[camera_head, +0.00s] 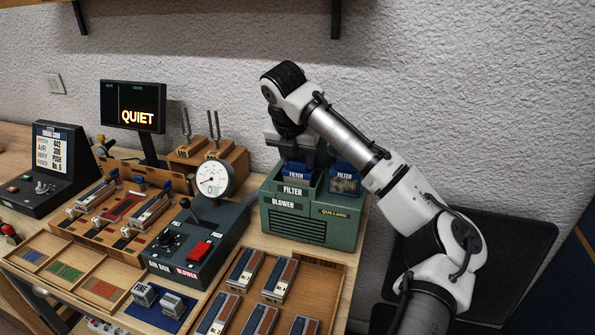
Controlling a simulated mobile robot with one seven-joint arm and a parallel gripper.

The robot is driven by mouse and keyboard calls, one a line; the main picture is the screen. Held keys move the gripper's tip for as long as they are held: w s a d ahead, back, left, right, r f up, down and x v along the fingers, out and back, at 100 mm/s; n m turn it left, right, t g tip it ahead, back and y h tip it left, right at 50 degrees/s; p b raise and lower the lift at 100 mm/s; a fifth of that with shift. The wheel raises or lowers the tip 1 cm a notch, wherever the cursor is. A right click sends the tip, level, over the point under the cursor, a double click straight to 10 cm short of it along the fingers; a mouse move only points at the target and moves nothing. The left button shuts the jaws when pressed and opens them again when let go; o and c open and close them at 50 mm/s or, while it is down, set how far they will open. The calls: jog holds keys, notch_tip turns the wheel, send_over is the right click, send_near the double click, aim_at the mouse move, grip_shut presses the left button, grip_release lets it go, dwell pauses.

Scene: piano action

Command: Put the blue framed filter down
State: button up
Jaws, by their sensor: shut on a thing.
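My gripper (297,158) points down over the green blower box (310,226). It is shut on a blue framed filter (298,178) labelled FILTER. The held filter is at the left opening in the top of the box, behind the front plate marked FILTER, and its lower part is hidden by that plate. I cannot tell whether it rests on the bottom of the opening.
A round gauge (212,181) on a dark control box with a red switch stands left of the blower. A wooden tray (322,279) with several blocks lies in front. Tuning forks (214,128) stand in a wooden block behind left. A dark screen reads QUIET (135,105).

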aim_at(297, 171)
jog(key=shift+f, duration=2)
jog(key=o, duration=0.8)
jog(key=shift+f, duration=0.15)
jog(key=b+v, duration=0.1)
jog(key=v, duration=1.1)
